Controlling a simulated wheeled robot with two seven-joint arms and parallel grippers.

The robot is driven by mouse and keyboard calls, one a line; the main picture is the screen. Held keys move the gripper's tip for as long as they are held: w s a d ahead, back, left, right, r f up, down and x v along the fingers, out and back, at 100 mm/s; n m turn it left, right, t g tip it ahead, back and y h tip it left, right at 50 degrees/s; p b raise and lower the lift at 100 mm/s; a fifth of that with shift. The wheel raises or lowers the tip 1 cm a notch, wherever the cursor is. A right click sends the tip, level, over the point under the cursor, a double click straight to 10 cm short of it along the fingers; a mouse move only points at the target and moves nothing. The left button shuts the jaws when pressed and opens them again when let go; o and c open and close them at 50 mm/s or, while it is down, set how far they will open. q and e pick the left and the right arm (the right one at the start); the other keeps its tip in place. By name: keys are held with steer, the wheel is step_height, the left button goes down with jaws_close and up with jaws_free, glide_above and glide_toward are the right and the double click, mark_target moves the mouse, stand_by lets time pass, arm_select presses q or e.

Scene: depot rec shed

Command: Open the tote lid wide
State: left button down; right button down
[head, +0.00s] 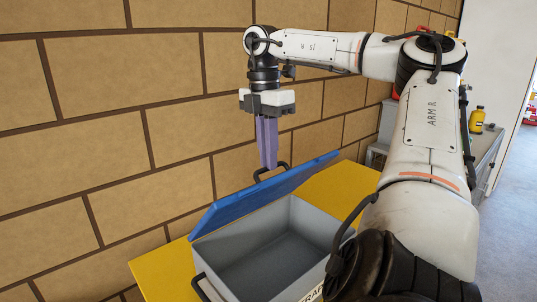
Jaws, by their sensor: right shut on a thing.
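The grey tote (250,243) stands on a yellow surface, its inside empty where I can see it. Its blue lid (262,195) is raised and tilted up along the far side, seen nearly edge-on, so the tote's mouth is uncovered. A dark handle (284,165) shows at the lid's upper edge. My right gripper (268,164) points down from above, its purple fingers shut on the lid's handle. The tote's right front part is hidden behind my right arm. My left gripper is not in view.
The yellow table top (160,271) shows on both sides of the tote. A block wall (90,150) rises close behind the lid. At the right, a yellow bottle (477,120) stands on a grey counter (486,147), with open floor beyond.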

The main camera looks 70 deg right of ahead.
stand_by(0.4)
steer(key=c, duration=1.8)
jaws_free()
steer(key=shift+w, duration=0.1)
steer(key=shift+c, duration=0.2)
step_height(320, 180, up, 10)
steer(key=p, duration=0.1)
steer(key=shift+w+d+r, duration=0.15)
steer(key=shift+w, duration=0.15)
